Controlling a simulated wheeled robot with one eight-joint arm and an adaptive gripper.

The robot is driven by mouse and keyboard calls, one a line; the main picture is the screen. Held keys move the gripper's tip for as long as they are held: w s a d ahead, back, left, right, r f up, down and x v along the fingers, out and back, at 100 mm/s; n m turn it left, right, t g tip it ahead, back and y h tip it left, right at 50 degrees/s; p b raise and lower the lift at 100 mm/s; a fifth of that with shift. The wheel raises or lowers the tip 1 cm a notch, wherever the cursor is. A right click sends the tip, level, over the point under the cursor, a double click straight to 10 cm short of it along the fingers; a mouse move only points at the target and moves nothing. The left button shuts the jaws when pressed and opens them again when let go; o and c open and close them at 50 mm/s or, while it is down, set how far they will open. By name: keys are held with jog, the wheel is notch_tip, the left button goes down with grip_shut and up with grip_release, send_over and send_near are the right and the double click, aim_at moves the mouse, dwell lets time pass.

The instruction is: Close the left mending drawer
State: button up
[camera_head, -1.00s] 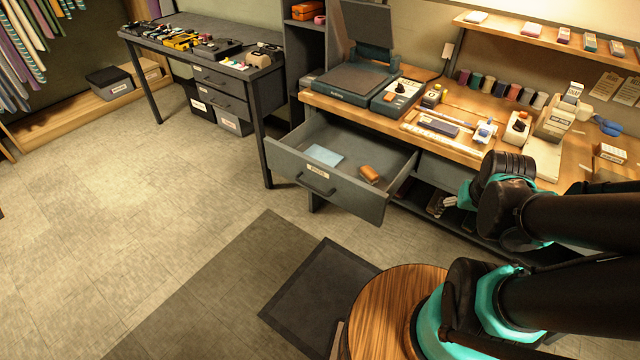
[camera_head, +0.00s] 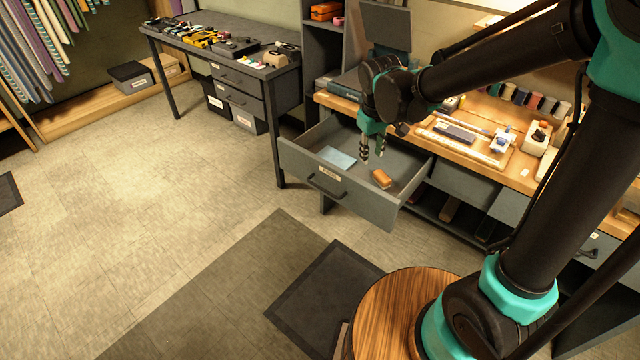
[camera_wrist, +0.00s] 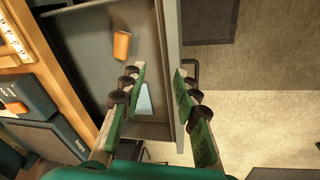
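The left mending drawer (camera_head: 345,194) hangs open under the wooden workbench, with a dark bar handle (camera_head: 326,187) and a small label on its grey front. Inside lie a light blue flat item (camera_head: 337,158) and an orange-brown block (camera_head: 381,179). In the head view my gripper (camera_head: 372,157) points down over the drawer. In the wrist view my gripper (camera_wrist: 160,92) has its fingers spread apart with nothing between them, one finger on each side of the drawer's front panel (camera_wrist: 168,60) in the picture. The handle (camera_wrist: 190,72) shows beyond the panel. Whether a finger touches the panel is unclear.
The workbench top (camera_head: 470,150) behind the drawer holds tools and small boxes, and my arm hides part of it. A side table (camera_head: 215,40) with drawers stands at the left. The floor (camera_head: 150,220) before the drawer is clear apart from dark mats (camera_head: 320,290).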

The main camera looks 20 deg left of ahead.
jog(key=s+a+n, duration=0.3)
jog(key=a+n, duration=0.1)
jog(key=a, duration=1.1)
send_near(322, 188)
jog(key=shift+h, duration=0.3)
jog(key=x, duration=0.7)
jog(key=shift+w+a+f, duration=0.1)
jog(key=shift+a+f, duration=0.1)
jog(key=shift+f, duration=0.25)
grip_shut()
